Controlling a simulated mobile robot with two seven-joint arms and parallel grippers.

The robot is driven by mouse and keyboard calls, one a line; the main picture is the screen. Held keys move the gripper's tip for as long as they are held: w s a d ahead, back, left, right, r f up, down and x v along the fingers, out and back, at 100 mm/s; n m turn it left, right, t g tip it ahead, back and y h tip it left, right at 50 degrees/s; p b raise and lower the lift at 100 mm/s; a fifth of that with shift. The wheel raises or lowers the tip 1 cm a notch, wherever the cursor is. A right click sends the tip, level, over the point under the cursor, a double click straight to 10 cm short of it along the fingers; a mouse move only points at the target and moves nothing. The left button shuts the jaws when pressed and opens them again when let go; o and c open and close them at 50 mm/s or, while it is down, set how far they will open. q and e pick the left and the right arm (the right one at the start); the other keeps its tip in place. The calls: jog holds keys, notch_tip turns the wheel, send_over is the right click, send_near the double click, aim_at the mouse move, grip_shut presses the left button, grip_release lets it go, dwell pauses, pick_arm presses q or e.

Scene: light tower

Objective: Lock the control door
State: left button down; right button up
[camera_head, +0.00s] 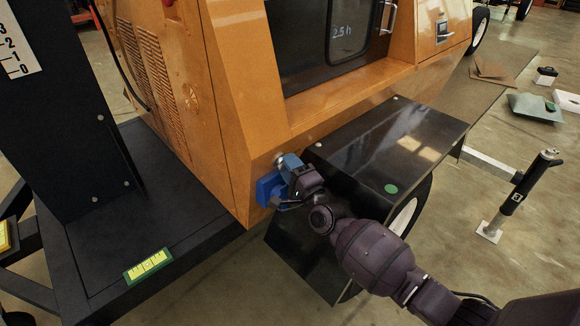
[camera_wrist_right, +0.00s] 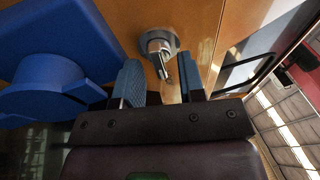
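The light tower's orange body (camera_head: 228,95) carries a dark panel with a window (camera_head: 350,32); which part is the control door I cannot tell for sure. A round silver lock (camera_wrist_right: 158,44) sits on the orange surface, with a small metal key-like piece (camera_wrist_right: 162,66) sticking out. The lock shows small in the head view (camera_head: 280,160). My right gripper (camera_head: 287,165) is at the lock, beside a blue socket-like fitting (camera_head: 268,187). In the right wrist view its blue fingertips (camera_wrist_right: 162,84) are apart, with the metal piece between them and no clear contact. My left gripper is out of view.
A black fender (camera_head: 385,140) over a wheel lies under my right arm. The blue fitting (camera_wrist_right: 50,85) is close on the left in the wrist view. A black jack post (camera_head: 515,190) stands at right. A black platform (camera_head: 125,235) extends at left.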

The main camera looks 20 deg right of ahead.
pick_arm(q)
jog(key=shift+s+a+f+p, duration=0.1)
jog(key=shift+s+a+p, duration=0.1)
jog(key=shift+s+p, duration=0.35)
pick_arm(e)
jog(key=v, duration=1)
jog(key=shift+s, duration=0.35)
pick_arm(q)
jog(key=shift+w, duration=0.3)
pick_arm(e)
jog(key=shift+d, duration=0.1)
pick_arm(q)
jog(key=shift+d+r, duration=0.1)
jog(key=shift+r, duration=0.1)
pick_arm(e)
jog(key=shift+f, duration=0.1)
